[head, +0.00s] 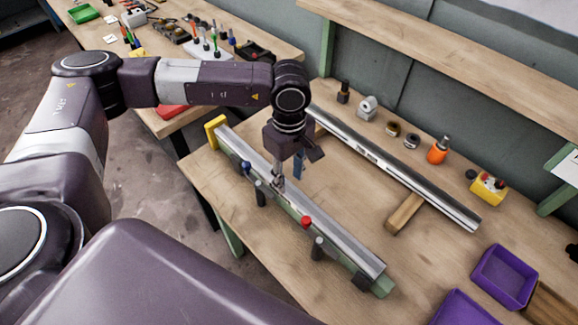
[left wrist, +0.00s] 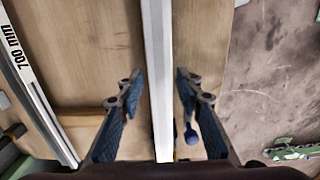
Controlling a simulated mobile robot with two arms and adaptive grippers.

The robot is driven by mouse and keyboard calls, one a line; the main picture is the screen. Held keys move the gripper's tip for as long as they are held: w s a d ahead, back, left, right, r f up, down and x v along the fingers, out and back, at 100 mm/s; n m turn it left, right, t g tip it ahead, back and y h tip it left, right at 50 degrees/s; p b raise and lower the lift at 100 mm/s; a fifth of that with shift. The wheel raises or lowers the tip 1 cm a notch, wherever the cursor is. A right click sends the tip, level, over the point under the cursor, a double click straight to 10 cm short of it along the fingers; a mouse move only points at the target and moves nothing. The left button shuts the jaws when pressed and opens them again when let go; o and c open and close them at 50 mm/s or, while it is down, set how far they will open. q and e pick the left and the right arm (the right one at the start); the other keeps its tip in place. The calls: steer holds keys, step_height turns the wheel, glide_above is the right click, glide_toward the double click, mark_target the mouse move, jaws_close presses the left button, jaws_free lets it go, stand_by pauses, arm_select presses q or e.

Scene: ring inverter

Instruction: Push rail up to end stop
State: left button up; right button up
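A long silver rail (head: 340,248) lies in a green fixture (head: 383,287) along the near side of the bench. A yellow block (head: 214,131), probably the end stop, stands at the fixture's far left end. The rail's far end is close to it; I cannot tell whether they touch. My left gripper (head: 279,184) points down over the rail's middle part. In the left wrist view the rail (left wrist: 158,70) runs between the spread fingers of the left gripper (left wrist: 155,82), with gaps on both sides. My right gripper is not in view.
A blue knob (head: 246,167), a red knob (head: 306,222) and dark handles line the fixture's near side. A second long bar (head: 430,193) rests on wooden blocks behind; its 700 mm marking (left wrist: 14,45) shows. Purple trays (head: 505,275) stand at right.

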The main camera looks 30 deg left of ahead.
mark_target(289, 190)
arm_select(q)
steer(key=shift+f+p, duration=0.5)
steer(key=shift+f, duration=1.9)
jaws_close()
steer(key=shift+o, duration=2.2)
jaws_free()
